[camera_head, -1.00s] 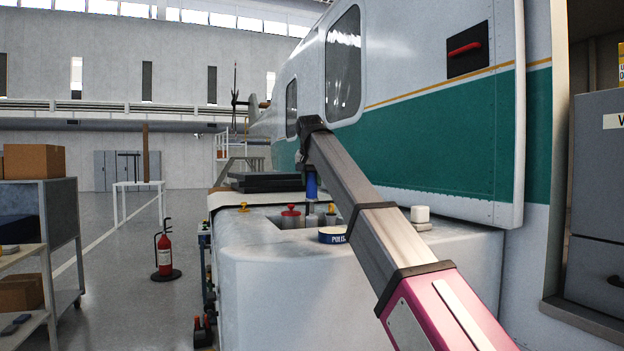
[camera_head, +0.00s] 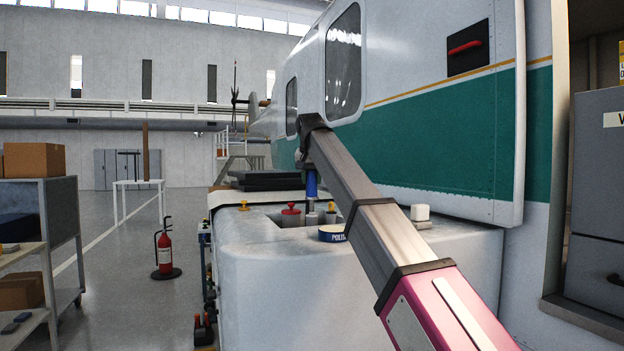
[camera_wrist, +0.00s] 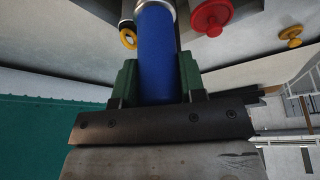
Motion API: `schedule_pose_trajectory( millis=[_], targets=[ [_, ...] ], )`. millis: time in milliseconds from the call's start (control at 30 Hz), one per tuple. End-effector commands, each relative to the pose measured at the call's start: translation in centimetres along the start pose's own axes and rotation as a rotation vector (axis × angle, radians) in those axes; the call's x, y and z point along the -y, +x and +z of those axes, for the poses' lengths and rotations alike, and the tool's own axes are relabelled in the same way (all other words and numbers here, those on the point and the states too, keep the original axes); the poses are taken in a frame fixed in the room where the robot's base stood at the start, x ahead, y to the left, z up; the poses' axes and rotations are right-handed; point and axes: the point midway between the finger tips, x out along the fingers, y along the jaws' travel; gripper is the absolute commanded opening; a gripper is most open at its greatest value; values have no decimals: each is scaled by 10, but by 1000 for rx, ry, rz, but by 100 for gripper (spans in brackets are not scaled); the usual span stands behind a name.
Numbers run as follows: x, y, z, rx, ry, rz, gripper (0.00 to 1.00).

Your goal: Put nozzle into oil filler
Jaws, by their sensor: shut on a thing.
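My gripper (camera_wrist: 157,78) is shut on the blue nozzle (camera_wrist: 157,50), with a green finger on each side of it. In the head view the nozzle (camera_head: 311,184) hangs roughly upright below the end of my arm, over the recess in the pale grey cowling (camera_head: 270,255). Its lower end is beside or above a grey fitting (camera_head: 311,219) there; I cannot tell whether they touch. A red cap (camera_head: 290,215) is to the left and a yellow-topped fitting (camera_head: 331,213) to the right. Which opening is the oil filler is unclear, and the nozzle's tip is hidden in the wrist view.
A blue-and-white roll of tape (camera_head: 332,233) and a white block (camera_head: 420,213) lie on the cowling. A yellow cap (camera_head: 244,206) stands at its left. The green-and-white helicopter side (camera_head: 440,130) rises close behind and right of my arm.

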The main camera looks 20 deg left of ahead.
Motion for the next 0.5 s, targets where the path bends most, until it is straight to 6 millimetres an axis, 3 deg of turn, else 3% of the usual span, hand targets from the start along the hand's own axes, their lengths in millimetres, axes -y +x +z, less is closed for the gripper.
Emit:
schedule_pose_trajectory(
  millis=[500],
  targets=[
    [0,7,3,0,0,0,4]
  ],
)
